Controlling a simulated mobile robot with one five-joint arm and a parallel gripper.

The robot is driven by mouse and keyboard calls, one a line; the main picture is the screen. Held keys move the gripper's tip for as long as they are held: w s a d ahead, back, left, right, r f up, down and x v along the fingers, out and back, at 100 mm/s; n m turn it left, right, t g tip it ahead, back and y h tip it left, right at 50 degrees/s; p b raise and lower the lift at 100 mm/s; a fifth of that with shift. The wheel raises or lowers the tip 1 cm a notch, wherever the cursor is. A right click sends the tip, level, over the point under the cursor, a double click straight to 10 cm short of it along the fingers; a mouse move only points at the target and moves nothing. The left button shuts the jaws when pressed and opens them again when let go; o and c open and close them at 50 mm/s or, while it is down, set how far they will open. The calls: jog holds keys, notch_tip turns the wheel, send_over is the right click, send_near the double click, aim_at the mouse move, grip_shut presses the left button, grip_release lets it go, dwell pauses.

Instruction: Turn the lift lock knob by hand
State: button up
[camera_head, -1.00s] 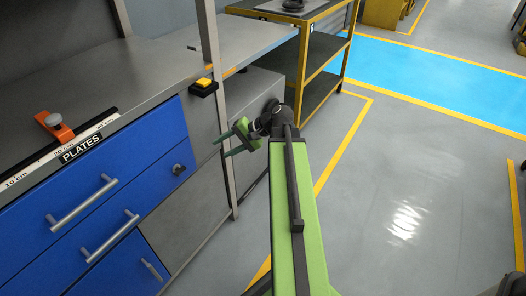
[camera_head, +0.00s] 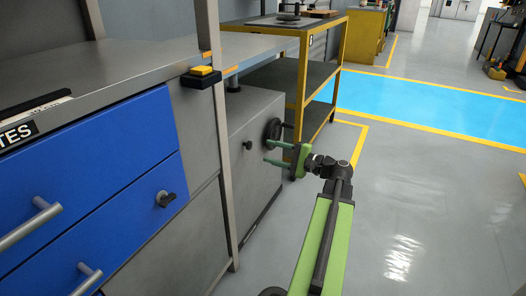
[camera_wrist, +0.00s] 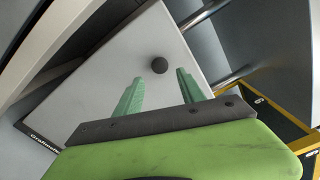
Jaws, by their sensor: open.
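A small round black knob (camera_head: 247,145) sits on the front of the grey cabinet (camera_head: 258,102). It also shows in the wrist view (camera_wrist: 159,65), as a dark ball on a light grey panel, in line with the gap between my fingertips. My gripper (camera_head: 267,152), with green fingers, is open and empty. It points at the cabinet front, to the right of the knob in the head view. In the wrist view my gripper (camera_wrist: 159,76) shows both fingers apart, with the knob beyond their tips. No contact is visible.
A black handwheel (camera_head: 272,129) is on the cabinet's right, just above my fingers. A grey upright post (camera_head: 211,110) and blue drawers (camera_head: 85,150) with a dark drawer knob (camera_head: 166,199) stand left. A yellow-framed shelf (camera_head: 303,80) is behind. Floor at right is clear.

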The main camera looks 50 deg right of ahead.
aim_at(251, 146)
jog(key=shift+x, duration=3.1)
jog(key=shift+w, duration=0.15)
jog(key=shift+w+a, duration=0.1)
jog(key=shift+w, duration=0.1)
jog(key=c, duration=1)
